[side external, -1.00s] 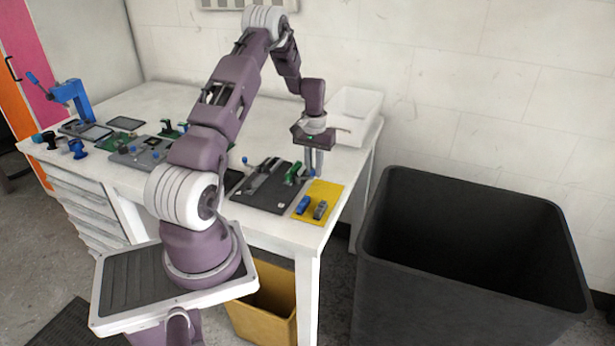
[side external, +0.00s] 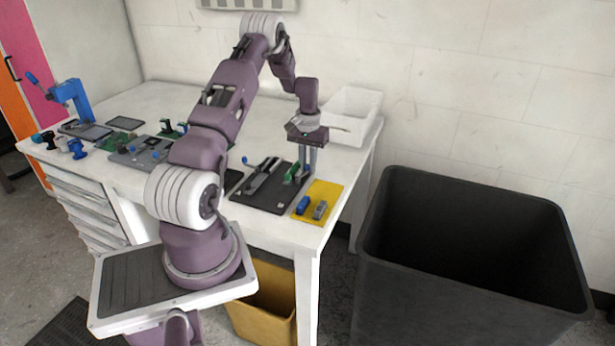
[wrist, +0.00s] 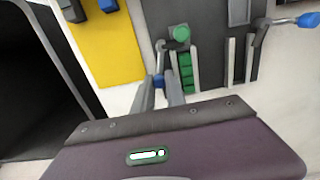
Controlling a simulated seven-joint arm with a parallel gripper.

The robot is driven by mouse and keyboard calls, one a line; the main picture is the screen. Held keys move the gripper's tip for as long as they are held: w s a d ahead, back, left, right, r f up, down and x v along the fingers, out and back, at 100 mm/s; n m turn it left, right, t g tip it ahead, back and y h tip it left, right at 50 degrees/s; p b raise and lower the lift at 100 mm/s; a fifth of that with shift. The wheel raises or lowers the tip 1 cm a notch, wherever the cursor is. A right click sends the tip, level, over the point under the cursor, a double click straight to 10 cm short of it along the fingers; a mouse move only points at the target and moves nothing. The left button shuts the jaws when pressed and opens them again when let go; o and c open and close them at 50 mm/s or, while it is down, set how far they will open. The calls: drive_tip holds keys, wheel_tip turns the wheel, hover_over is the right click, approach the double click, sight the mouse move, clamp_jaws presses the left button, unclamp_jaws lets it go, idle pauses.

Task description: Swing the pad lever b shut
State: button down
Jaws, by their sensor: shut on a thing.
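A dark fixture plate (side external: 262,201) lies near the bench's front right corner; it also shows in the wrist view (wrist: 205,12). On it is a green block (side external: 291,172), which shows as a ribbed green strip in the wrist view (wrist: 186,72). A short grey lever (wrist: 160,52) with a blue knob (wrist: 158,81) stands beside the green strip, roughly parallel to it. My gripper (side external: 308,171) is shut on this knob, with its fingers on both sides. A second lever's blue knob (wrist: 307,20) sticks out at the far side. No letter label is legible.
A yellow mat (side external: 330,189) with a blue block (side external: 303,205) and a grey block (side external: 320,210) lies beside the plate. A white bin (side external: 352,108) stands behind. A large dark bin (side external: 400,260) stands right of the bench. Other fixtures stand further left.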

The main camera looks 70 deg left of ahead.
drive_tip(key=c, duration=1.5)
unclamp_jaws()
drive_tip(key=shift+w, duration=0.1)
drive_tip(key=shift+r, duration=3.8)
